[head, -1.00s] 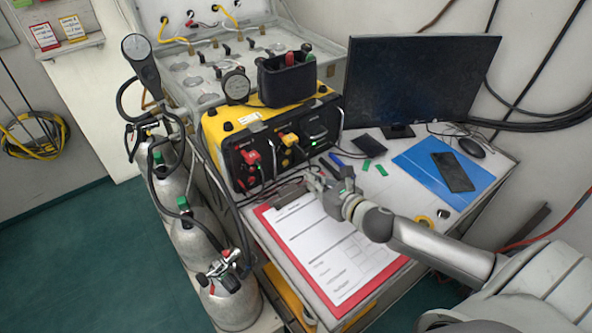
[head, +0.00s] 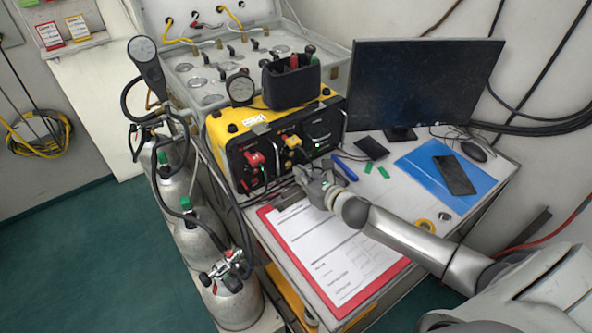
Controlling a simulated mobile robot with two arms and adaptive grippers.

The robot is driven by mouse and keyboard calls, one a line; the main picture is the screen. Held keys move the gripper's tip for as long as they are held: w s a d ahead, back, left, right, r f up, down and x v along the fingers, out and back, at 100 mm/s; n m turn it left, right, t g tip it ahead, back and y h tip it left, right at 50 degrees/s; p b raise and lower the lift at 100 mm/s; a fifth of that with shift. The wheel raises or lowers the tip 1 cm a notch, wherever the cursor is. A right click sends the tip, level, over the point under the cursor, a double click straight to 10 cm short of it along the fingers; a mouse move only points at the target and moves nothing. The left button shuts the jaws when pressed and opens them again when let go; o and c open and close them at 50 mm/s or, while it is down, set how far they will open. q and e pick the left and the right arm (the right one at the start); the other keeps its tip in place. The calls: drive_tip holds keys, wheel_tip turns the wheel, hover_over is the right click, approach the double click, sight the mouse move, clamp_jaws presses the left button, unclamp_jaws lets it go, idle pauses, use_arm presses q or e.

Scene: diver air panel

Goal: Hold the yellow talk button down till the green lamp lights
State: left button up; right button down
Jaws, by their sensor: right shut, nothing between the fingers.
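The yellow talk button (head: 293,141) is on the front face of the black and yellow comms box (head: 240,118). My right gripper (head: 298,172) is shut and empty, just in front of the box's lower edge and a little below the yellow button in the picture. A gap shows between the fingertips and the button. A small green light (head: 318,146) glows on the right part of the box front, and a green spot shows by the red part at left; I cannot tell which is the task's lamp. My left gripper is out of view.
A red clipboard (head: 265,212) with paper lies below my right arm. A dark caddy (head: 289,84) and a gauge (head: 240,88) stand on the box. A monitor (head: 420,85) stands at right. Pens and a blue folder (head: 425,166) lie on the desk. Gas cylinders (head: 197,240) stand at left.

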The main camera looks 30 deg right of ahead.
sight(288, 164)
drive_tip(key=shift+x, duration=1.55)
drive_tip(key=shift+r, duration=0.1)
